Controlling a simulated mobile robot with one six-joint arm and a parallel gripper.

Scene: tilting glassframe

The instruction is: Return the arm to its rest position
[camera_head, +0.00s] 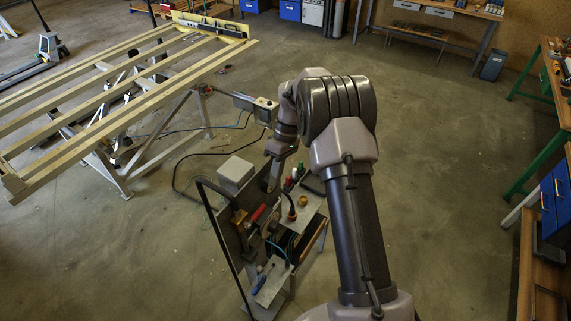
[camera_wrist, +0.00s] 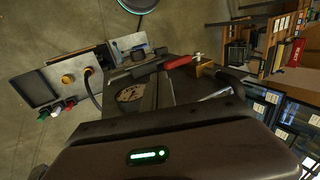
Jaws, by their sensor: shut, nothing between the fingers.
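My arm (camera_head: 349,190) rises from the bottom of the head view, bends at the elbow and folds down on its left side. My gripper (camera_head: 272,178) points down over a metal machine unit (camera_head: 229,238), shut and with nothing held. The arm's dark links partly hide the unit. In the wrist view, my dark gripper body with a green light fills the bottom. Beyond it are a red handle (camera_wrist: 178,62) and a panel with a yellow knob (camera_wrist: 68,79) and coloured buttons. Whether my gripper touches the unit cannot be told.
A tilting frame of pale slats (camera_head: 108,92) stands at the left, with a control box (camera_head: 265,110) and cables near it. A grey box (camera_head: 236,170) sits by the unit. Benches (camera_head: 556,85) and blue drawers (camera_head: 556,195) line the right.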

